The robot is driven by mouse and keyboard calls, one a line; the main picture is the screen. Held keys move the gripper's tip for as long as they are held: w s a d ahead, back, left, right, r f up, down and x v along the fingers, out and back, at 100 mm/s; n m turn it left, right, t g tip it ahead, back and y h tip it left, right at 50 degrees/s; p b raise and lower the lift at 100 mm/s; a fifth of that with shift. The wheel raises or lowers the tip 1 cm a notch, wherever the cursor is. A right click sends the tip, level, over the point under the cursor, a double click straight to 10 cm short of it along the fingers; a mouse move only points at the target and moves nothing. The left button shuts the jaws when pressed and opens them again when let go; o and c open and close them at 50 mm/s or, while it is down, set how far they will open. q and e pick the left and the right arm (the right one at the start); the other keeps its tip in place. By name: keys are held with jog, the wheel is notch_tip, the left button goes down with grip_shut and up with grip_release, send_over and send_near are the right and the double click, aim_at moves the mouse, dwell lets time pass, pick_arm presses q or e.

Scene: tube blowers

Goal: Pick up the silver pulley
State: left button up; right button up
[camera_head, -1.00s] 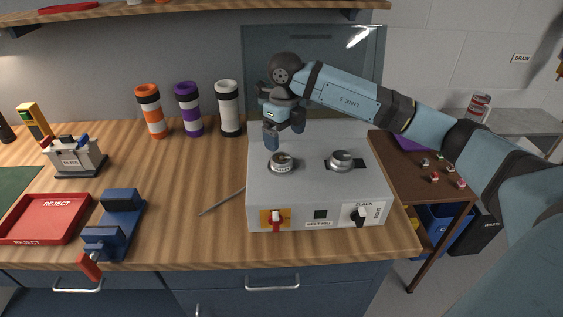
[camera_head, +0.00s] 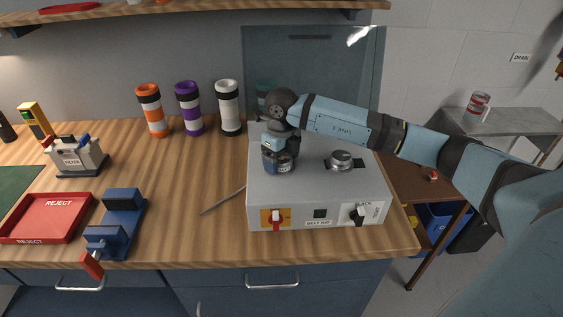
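Two silver pulley-like round parts are on top of a grey box (camera_head: 315,192). The right one (camera_head: 341,160) stands clear on its dark slot. The left one (camera_head: 284,167) is partly hidden by my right gripper (camera_head: 279,160). That gripper points down, with its fingers low around the left part, close to the box top. I cannot tell whether the fingers touch it or have closed on it. My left gripper is not in view.
A thin rod (camera_head: 222,201) lies left of the box. Orange (camera_head: 152,110), purple (camera_head: 188,108) and white (camera_head: 229,108) banded cylinders stand behind. A red reject tray (camera_head: 45,218) and blue fixture (camera_head: 117,225) are left.

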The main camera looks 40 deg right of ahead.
jog(key=c, duration=0.7)
jog(key=shift+c, duration=0.5)
jog(key=shift+r, duration=0.15)
